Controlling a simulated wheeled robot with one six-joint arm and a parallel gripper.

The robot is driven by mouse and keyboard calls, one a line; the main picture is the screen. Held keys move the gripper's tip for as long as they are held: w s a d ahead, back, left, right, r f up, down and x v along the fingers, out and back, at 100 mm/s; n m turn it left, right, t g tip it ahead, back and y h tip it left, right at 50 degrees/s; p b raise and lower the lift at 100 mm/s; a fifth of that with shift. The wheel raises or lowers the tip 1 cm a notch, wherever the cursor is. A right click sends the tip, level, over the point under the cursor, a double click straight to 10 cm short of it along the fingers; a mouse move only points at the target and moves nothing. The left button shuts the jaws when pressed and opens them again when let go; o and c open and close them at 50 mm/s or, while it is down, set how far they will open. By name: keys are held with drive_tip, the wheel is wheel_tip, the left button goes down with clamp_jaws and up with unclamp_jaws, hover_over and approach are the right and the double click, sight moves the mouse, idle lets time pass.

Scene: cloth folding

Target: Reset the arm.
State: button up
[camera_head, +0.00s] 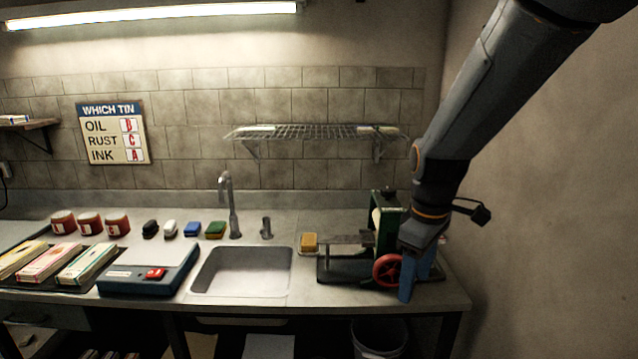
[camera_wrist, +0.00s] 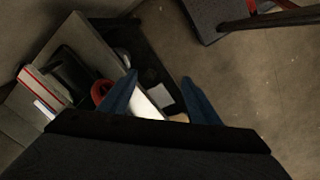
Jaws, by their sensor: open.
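My gripper (camera_head: 418,278) hangs down at the right end of the counter in the head view, with its blue fingers in front of the green machine. In the wrist view my gripper (camera_wrist: 160,92) has its two blue fingers apart with nothing held between them. The green machine (camera_head: 383,215) with a red handwheel (camera_head: 388,270) stands on the counter just left of the fingers. The red wheel also shows in the wrist view (camera_wrist: 101,92), beside the left finger. I cannot tell whether the fingers touch anything. No cloth is clearly visible.
The counter (camera_head: 450,296) holds a sink (camera_head: 243,271), a blue device (camera_head: 150,273), several red tins (camera_head: 90,223) and small brushes or blocks. A wire shelf (camera_head: 315,132) hangs above. A bin (camera_head: 379,338) stands below. The right wall is close to my arm.

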drive_tip(key=s+f+m+b, duration=0.1)
drive_tip(key=s+f+m, duration=0.6)
drive_tip(key=s+m, duration=0.2)
drive_tip(key=shift+s+f+b, duration=0.3)
drive_tip(key=shift+s+f, duration=0.05)
drive_tip(key=shift+s, duration=0.6)
